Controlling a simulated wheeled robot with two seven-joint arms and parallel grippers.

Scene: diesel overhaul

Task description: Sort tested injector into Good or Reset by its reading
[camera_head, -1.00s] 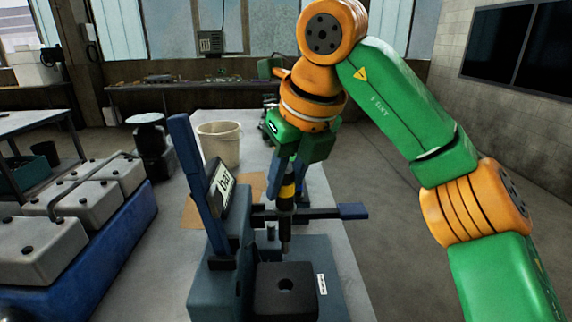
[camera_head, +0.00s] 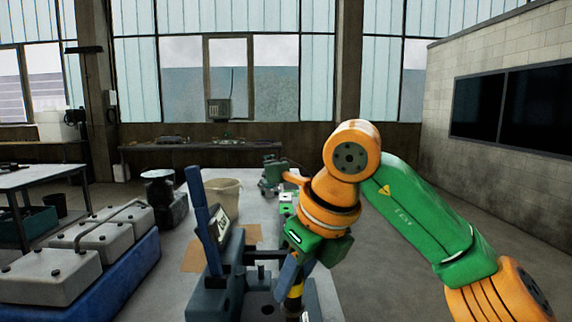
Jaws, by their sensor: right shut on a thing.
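My right gripper (camera_head: 296,270) is shut on an injector (camera_head: 296,291), a dark slim body with a yellow band. The injector hangs tilted at the bottom of the view, and its lower end is cut off or hard to see. It is at the right side of the blue-grey test stand (camera_head: 228,283). The stand has a tilted display (camera_head: 223,222) whose reading is too small and slanted to make out, and an upright blue lever (camera_head: 203,220). The gripper hides part of the stand's right side. No clearly labelled Good or Reset place can be made out. My left gripper is not in view.
A cream bucket (camera_head: 223,192) stands on the grey bench behind the stand. Green machinery (camera_head: 272,176) is farther back. Brown sheets (camera_head: 194,259) lie on the bench left of the stand. Grey tanks on a blue base (camera_head: 124,275) stand at the left.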

